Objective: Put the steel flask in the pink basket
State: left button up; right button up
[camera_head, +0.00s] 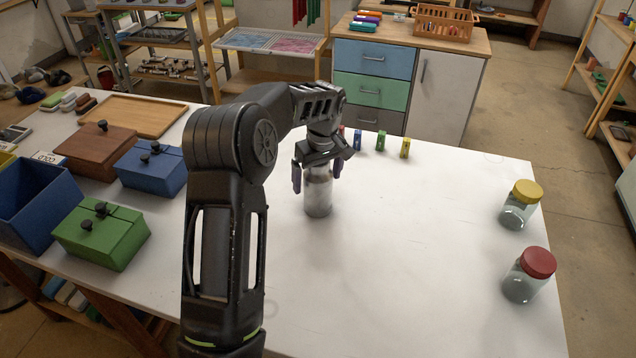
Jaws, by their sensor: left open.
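The steel flask (317,197) stands upright on the white table, a little left of the middle of the head view. My left gripper (318,180) is above it, pointing down, with its fingers apart on either side of the flask's upper part. The gripper and wrist hide the flask's top. I cannot tell whether the fingers touch it. No pink basket shows clearly; an orange-brown basket (444,22) stands on the far cabinet. My right gripper is not in the view.
Brown (98,150), blue (152,170) and green (102,236) lidded boxes stand at left beside a wooden tray (134,115). Small coloured blocks (381,140) stand behind the gripper. A yellow-lidded jar (519,205) and a red-lidded jar (527,275) stand at right. The table's middle right is clear.

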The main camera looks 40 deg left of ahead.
pick_arm(q)
jog(key=shift+a+f, duration=0.1)
jog(key=shift+f, duration=0.45)
jog(key=shift+c, duration=0.4)
jog(key=shift+w, duration=0.1)
grip_shut()
dwell(0.5)
jog(key=shift+r, duration=0.1)
jog(key=shift+r, duration=0.55)
notch_tip(320, 180, up, 9)
jog(key=shift+f+b, duration=0.1)
jog(key=shift+b, duration=0.9)
